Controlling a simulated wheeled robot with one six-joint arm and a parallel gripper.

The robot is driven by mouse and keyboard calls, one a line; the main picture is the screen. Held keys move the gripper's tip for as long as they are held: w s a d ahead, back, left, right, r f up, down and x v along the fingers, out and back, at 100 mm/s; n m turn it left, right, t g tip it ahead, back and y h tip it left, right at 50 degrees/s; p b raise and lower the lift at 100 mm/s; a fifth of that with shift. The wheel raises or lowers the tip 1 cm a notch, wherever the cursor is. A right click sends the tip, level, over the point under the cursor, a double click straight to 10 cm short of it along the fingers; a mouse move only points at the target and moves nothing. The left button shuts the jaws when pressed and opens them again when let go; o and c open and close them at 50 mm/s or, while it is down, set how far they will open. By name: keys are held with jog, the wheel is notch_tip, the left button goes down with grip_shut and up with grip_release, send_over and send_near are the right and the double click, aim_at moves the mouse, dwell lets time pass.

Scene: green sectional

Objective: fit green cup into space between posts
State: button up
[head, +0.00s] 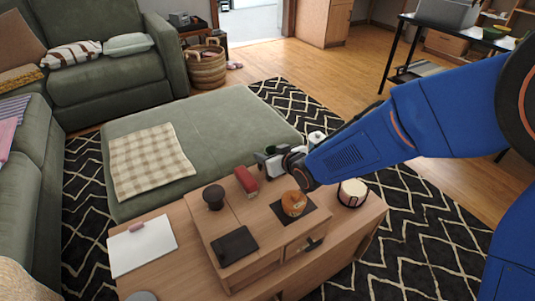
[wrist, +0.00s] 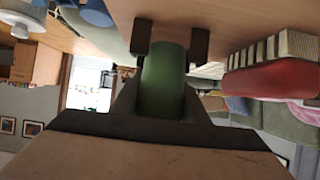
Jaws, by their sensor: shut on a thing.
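The green cup (wrist: 164,80) shows in the wrist view between the dark fingers of my gripper (wrist: 170,45), which is shut on it. In the head view my gripper (head: 270,160) is above the far edge of the wooden coffee table, by the green ottoman. The cup is not clearly visible there, hidden by the gripper and arm. A red block-like thing (head: 246,180) is just left of and nearer than the gripper; it also shows at the right of the wrist view (wrist: 272,80). I cannot pick out the posts with certainty.
The raised wooden top (head: 262,222) holds a dark knob-shaped thing (head: 214,196), an orange round jar (head: 294,203) and a black notebook (head: 234,246). A candle jar (head: 352,192) stands at right. White paper (head: 143,245) lies at left. The ottoman (head: 215,120) is mostly clear.

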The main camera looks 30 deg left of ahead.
jog(key=shift+f, duration=0.1)
jog(key=o, duration=1.1)
jog(key=shift+o, duration=0.2)
notch_tip(320, 180, up, 8)
dwell(0.7)
jog(key=shift+w+d, duration=0.1)
dwell(0.4)
